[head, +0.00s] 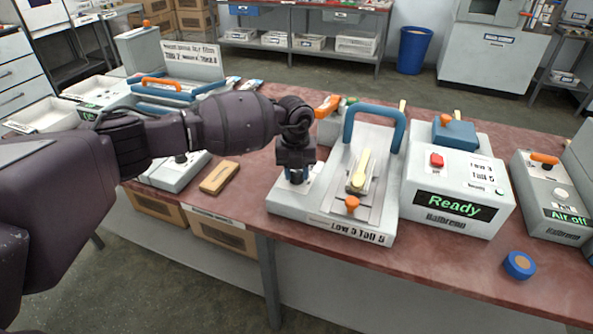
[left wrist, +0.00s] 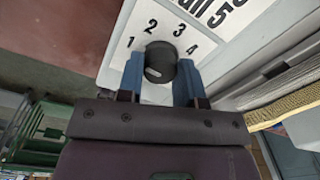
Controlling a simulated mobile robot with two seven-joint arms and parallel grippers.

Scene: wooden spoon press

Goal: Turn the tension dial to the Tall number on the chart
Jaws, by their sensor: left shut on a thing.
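The spoon press (head: 284,204) has a pale base, a blue arched handle (head: 376,112) and a wooden spoon (head: 360,172) lying on it. A label on its front edge (head: 358,231) ends in "Tall 5". The black tension dial (left wrist: 160,62) shows in the left wrist view, with printed numbers 1, 2, 3 and 4 (left wrist: 193,49) around it. Its pointer mark is not clear. My left gripper (head: 296,178) is over the press's left side, its blue fingers (left wrist: 160,78) closed on both sides of the dial. My right gripper is not in view.
A control box (head: 458,190) reading "Ready" stands right of the press, and a box reading "Air off" (head: 558,195) farther right. A blue round piece (head: 519,265) lies at the front right. A wooden block (head: 220,177) lies left of the press.

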